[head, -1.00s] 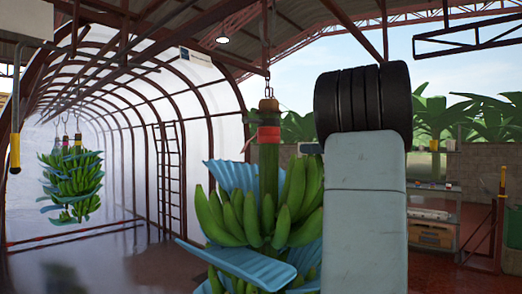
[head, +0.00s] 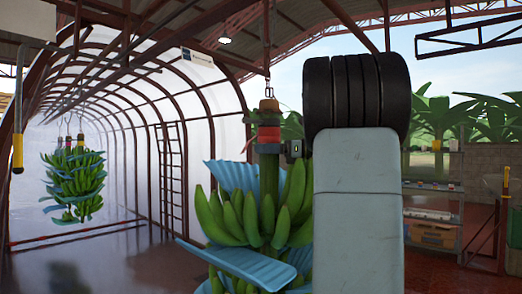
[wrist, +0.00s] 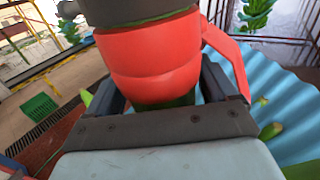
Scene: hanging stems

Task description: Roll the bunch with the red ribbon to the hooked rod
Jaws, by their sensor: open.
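The near banana bunch (head: 250,215) hangs from a chain, with blue sheets between its hands. A red ribbon (head: 268,134) wraps the top of its stem; the ribbon fills the middle of the wrist view (wrist: 150,60). My gripper (wrist: 160,88) is open, with its dark jaws on either side of the stem just below the ribbon. In the head view my arm hides the bunch's right side and most of the gripper.
A shelf (head: 432,225) stands at the right, beside a post with a yellow top (head: 505,182). The floor between the two groups of bunches looks clear.

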